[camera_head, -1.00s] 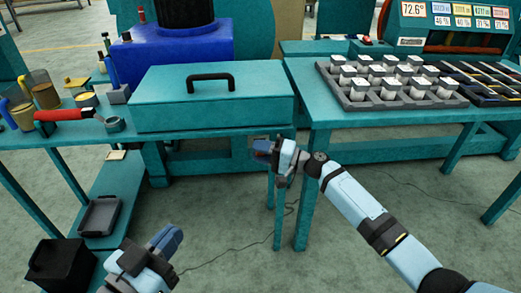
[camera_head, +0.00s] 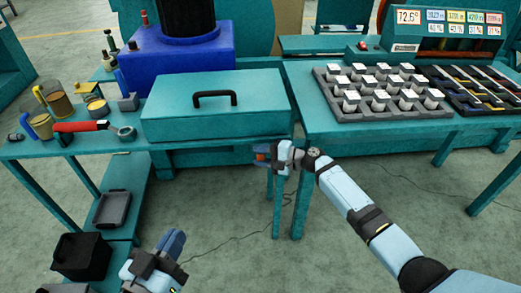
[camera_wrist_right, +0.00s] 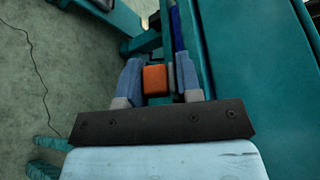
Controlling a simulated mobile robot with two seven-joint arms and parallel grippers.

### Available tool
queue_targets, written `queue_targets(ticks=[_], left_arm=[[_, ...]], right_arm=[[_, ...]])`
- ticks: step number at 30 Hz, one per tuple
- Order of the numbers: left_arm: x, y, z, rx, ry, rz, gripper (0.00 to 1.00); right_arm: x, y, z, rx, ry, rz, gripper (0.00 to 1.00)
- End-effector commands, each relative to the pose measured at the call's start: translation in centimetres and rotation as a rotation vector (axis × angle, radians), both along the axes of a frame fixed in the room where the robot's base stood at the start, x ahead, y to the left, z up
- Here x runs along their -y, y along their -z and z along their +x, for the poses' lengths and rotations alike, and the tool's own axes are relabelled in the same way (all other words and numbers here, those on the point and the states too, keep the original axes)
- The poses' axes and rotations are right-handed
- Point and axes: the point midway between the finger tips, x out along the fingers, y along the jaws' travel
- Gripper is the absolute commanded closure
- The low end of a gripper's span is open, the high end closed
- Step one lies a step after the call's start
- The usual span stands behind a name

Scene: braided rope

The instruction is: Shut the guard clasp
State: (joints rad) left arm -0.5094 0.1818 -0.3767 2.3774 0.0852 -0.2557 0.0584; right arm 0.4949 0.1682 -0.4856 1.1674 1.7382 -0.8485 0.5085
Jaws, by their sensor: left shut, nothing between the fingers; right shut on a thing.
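The guard looks like a teal box-shaped cover (camera_head: 160,118) with a black handle (camera_head: 214,94), on the teal bench. My right gripper (camera_head: 262,153) is below its front right corner. In the right wrist view my right gripper (camera_wrist_right: 158,82) is shut on a small orange block (camera_wrist_right: 155,80), which appears to be the guard clasp. The fingers cover its sides, and I cannot tell how far the clasp is closed. A little orange also shows between the fingers in the head view. My left gripper (camera_head: 172,243) is shut and empty, low in front of the bench.
A red-handled tool (camera_head: 80,126) and several cups stand at the left of the bench. A tray of white-topped pieces (camera_head: 335,103) is on the right table. A black bin (camera_head: 80,257) and a dark tray (camera_head: 112,208) are low at left. A cable (camera_head: 225,240) crosses the floor.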

Motion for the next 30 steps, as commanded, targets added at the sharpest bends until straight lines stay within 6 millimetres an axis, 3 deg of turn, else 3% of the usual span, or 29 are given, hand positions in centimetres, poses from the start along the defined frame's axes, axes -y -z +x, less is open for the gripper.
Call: queue_targets(ticks=[1,15,16,18,30], left_arm=[[-0.12,0.28,-0.01,-0.015,-0.004,0.009,1.00],[-0.27,1.05,-0.01,-0.040,-0.007,0.025,1.00],[-0.27,1.05,-0.01,-0.040,-0.007,0.025,1.00],[-0.26,1.06,0.00,-0.040,-0.007,0.025,1.00],[-0.25,0.99,0.00,-0.040,-0.007,0.024,1.00]], right_arm=[[-0.03,0.83,-0.52,-0.024,-0.008,-0.007,0.92],[-0.03,1.02,-0.56,-0.036,-0.010,-0.009,0.91],[-0.04,1.02,-0.56,-0.036,-0.010,-0.009,0.61],[-0.04,0.96,-0.53,-0.035,-0.008,-0.009,0.50],[-0.01,0.30,-0.20,-0.026,-0.004,-0.003,0.50]])
